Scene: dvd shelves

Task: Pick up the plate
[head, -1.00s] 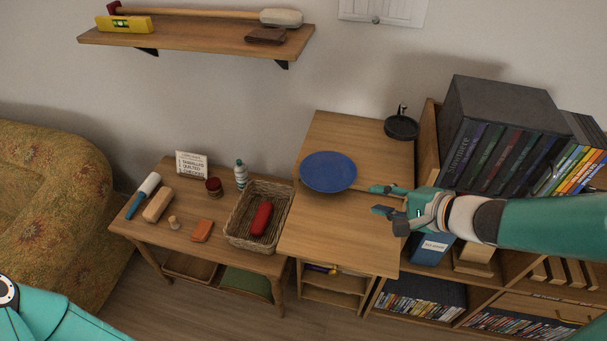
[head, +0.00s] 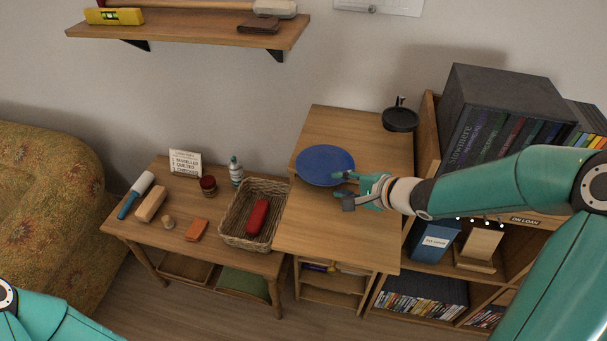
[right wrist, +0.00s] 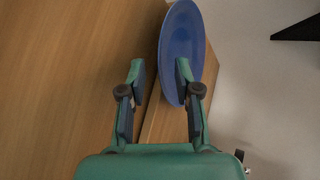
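The blue plate (head: 325,164) lies on the wooden cabinet top, near its left side and back. My right gripper (head: 339,185) is at the plate's front right rim, its fingers pointing left. In the right wrist view the right gripper (right wrist: 160,70) is open, with a clear gap between its fingers. The plate (right wrist: 181,45) shows there at a slant; one finger overlaps its face and the near rim appears between the fingers. I cannot tell whether a finger touches it. Only part of my left arm shows at the lower left; its gripper is out of view.
A black pan-like object (head: 400,120) sits at the cabinet's back right corner. A bookcase with a dark box set (head: 505,110) stands to the right. A lower table with a wicker basket (head: 233,233) stands left. The cabinet's front top (head: 330,235) is clear.

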